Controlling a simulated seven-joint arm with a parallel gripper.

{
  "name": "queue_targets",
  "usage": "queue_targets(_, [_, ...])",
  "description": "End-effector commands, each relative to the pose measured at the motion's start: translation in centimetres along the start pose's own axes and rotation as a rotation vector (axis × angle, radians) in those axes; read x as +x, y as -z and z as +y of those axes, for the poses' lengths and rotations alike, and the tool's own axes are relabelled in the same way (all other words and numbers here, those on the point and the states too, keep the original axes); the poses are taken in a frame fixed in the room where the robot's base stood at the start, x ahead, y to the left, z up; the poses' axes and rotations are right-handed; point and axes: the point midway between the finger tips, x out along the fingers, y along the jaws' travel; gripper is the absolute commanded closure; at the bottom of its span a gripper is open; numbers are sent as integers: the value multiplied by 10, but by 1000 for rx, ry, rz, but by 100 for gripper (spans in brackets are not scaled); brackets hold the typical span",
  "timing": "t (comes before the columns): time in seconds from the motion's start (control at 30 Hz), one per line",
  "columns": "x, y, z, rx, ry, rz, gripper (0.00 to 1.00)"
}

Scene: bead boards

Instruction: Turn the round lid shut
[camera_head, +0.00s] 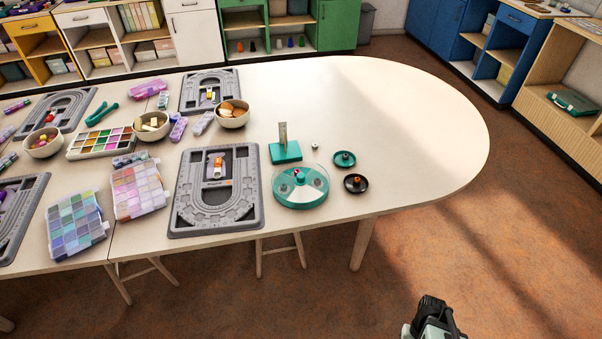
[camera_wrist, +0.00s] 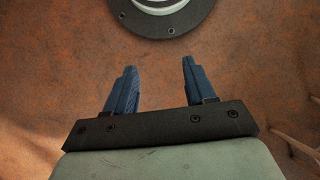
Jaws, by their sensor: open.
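The round container with its teal and clear lid (camera_head: 300,187) sits on the table near its front edge, right of a grey bead board. Its top shows teal, white and see-through sectors, with a small red knob or bead near the middle. From here I cannot tell which sector is an opening. My gripper (camera_head: 433,308) is low in the head view, over the floor and away from the table. In the wrist view its two blue fingers (camera_wrist: 156,85) stand apart with nothing between them.
Right of the lid are a small teal dish (camera_head: 344,158) and a dark dish (camera_head: 355,183). Behind it stands a teal block with an upright grey piece (camera_head: 285,150). A grey bead board (camera_head: 188,220) lies left. The table's right end is clear.

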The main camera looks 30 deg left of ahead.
Motion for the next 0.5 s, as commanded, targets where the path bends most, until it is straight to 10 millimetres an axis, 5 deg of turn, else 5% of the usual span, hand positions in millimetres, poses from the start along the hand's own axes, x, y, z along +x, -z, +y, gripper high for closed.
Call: queue_targets(0.5, [-141, 66, -70, -233, -104, 128, 45])
